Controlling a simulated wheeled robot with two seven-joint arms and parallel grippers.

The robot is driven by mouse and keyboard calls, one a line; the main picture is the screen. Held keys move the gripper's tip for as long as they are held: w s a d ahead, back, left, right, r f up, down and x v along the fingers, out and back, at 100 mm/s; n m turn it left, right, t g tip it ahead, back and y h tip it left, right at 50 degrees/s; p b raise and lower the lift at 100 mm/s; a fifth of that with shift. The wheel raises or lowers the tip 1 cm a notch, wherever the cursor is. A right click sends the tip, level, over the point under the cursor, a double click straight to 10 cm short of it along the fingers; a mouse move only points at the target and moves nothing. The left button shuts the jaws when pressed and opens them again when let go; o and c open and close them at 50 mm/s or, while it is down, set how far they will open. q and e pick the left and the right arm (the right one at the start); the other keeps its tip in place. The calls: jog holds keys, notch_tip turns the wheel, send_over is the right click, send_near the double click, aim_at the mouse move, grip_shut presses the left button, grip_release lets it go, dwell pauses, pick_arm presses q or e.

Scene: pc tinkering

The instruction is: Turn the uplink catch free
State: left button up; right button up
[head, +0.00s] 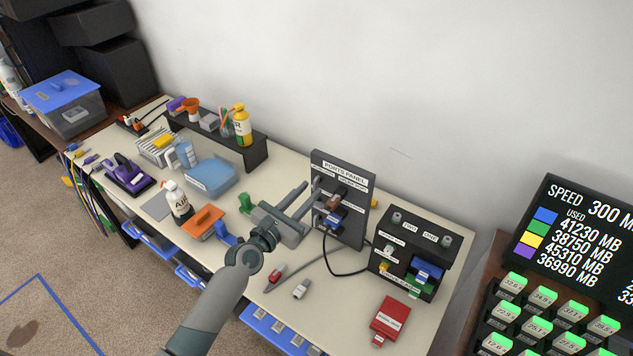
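The dark upright ports panel (355,228) stands at the back of the table, right of the middle. Its small labels are too blurred to read, and I cannot single out the uplink catch. A brown part (336,202) and a blue part (332,221) sit on its front, with a black cable running from below them. My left gripper (311,189) is in front of the panel's left side, with its two fingers pointing at it and a gap between them. I cannot tell whether a fingertip touches the panel. Nothing shows between the fingers. My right gripper is out of view.
A black box (408,236) with colored modules stands right of the panel. A red block (390,320) lies in front of it. Two small plugs, red (275,274) and white (301,289), lie near my arm.

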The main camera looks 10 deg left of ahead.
pick_arm(q)
jog(key=v, duration=0.3)
jog(key=shift+s+a, duration=0.15)
jog(key=shift+s, duration=0.15)
jog(key=b+v, duration=0.4)
jog(key=v, duration=1.3)
jog(key=shift+s, duration=0.2)
